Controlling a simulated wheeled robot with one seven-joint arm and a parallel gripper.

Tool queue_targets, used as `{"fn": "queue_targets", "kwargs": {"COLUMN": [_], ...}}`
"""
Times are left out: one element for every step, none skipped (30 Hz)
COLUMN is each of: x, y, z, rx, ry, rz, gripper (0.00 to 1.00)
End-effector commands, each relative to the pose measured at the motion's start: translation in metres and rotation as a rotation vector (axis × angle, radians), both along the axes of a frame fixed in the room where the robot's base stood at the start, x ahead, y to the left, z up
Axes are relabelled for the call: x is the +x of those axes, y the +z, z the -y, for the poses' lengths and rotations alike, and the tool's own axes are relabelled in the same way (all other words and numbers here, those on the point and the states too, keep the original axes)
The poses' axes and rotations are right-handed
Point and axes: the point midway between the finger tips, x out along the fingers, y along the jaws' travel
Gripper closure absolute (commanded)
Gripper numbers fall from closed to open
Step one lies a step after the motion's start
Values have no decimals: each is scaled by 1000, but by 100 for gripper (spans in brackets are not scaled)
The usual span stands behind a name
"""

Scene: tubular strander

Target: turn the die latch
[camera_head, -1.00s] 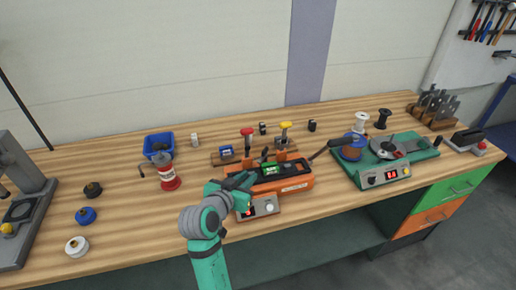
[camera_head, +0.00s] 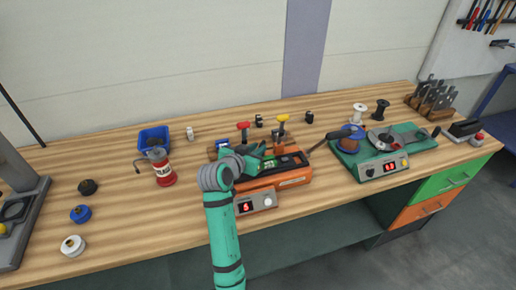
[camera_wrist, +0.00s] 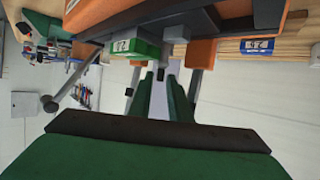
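The orange strander machine (camera_head: 292,181) stands near the front edge of the bench. Its dark top carries a green block (camera_head: 269,164), and a grey control box (camera_head: 256,202) with a red display is at its front. I cannot tell which small part is the die latch. My gripper (camera_head: 256,152) is over the left half of the machine and covers part of it. In the wrist view, the two green fingers of my gripper (camera_wrist: 160,76) stand apart. They point toward small grey parts beside the green label block (camera_wrist: 135,47). Contact cannot be told.
A red-knobbed lever (camera_head: 243,126) and a yellow-knobbed lever (camera_head: 282,118) stand behind the machine. A red canister (camera_head: 164,176) and blue bin (camera_head: 153,139) are to the left. A green turntable unit (camera_head: 402,151) is to the right. The bench between canister and machine is mostly clear.

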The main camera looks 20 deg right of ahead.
Motion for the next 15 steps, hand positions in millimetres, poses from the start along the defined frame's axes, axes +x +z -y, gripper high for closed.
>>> {"fn": "queue_targets", "kwargs": {"x": [3, 4, 5, 6, 7, 7, 7, 7, 7, 7, 7, 7, 7, 7, 7], "y": [-1, -2, -3, -3, -4, -4, -4, -4, -4, -4, -4, -4, -4, -4, -4], "z": [3, 4, 5, 5, 6, 6, 7, 7, 7, 7, 7, 7, 7, 7, 6], "rx": [0, 1, 1, 1, 1, 1, 1, 1, 1, 1, 1, 1, 1, 1, 1], "ry": [0, 0, 0, 0, 0, 0, 0, 0, 0, 0, 1, 0, 0, 0, 1], "rz": [1, 1, 1, 1, 1, 1, 1, 1, 1, 1, 1, 1, 1, 1, 1], "gripper": [83, 83, 83, 83, 83, 83, 83, 83, 83, 83, 83, 83, 83, 90, 100]}}
